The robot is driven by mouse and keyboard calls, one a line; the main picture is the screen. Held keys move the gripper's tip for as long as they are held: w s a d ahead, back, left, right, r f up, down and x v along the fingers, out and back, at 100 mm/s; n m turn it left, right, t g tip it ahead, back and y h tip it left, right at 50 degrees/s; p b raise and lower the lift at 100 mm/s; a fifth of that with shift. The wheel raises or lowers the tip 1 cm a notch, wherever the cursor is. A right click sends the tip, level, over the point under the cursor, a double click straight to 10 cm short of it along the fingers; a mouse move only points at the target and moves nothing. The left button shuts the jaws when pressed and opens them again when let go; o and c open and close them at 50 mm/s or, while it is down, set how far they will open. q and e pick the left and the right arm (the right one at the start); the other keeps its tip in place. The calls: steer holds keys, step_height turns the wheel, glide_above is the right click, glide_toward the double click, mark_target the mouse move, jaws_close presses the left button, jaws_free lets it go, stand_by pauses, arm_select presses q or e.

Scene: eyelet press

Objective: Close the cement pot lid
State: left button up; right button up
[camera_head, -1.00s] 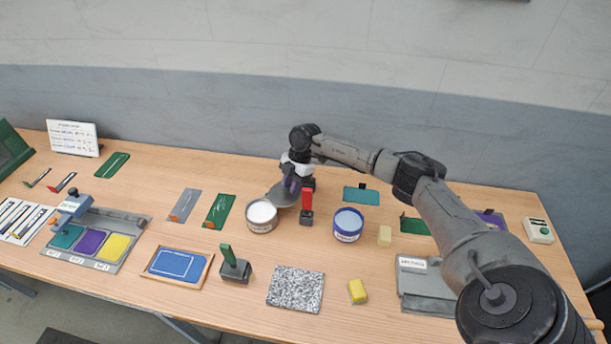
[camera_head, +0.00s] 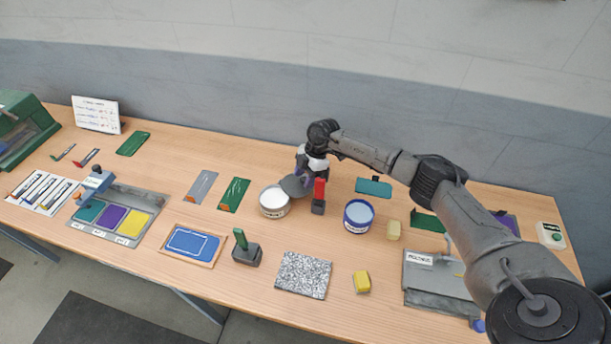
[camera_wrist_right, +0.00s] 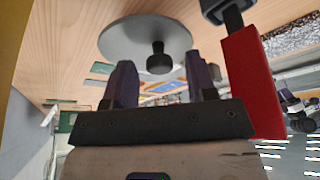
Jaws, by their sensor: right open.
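The open pot (camera_head: 274,203), a pale round tin with white content, stands mid-table in the head view. Its grey disc lid (camera_head: 296,186) is off the opening, at the pot's back right edge; whether it touches the pot I cannot tell. In the right wrist view the lid (camera_wrist_right: 125,38) shows a dark round knob (camera_wrist_right: 159,59). My right gripper (camera_head: 304,178) is just behind the lid. Its two purple fingers (camera_wrist_right: 163,80) are open, with the knob ahead of the gap between them and no grip on it visible. My left gripper is not in view.
A red-handled tool (camera_head: 319,194) stands close to the right of the lid and also shows beside the fingers in the wrist view (camera_wrist_right: 250,85). A blue tin (camera_head: 358,217) stands farther right. A green-handled stamp (camera_head: 245,248) and a speckled mat (camera_head: 303,275) lie in front.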

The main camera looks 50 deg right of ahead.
steer(key=shift+r, duration=0.1)
steer(key=v, duration=1.3)
steer(key=shift+r, duration=0.3)
steer(key=shift+s+d, duration=0.1)
steer(key=shift+c, duration=0.3)
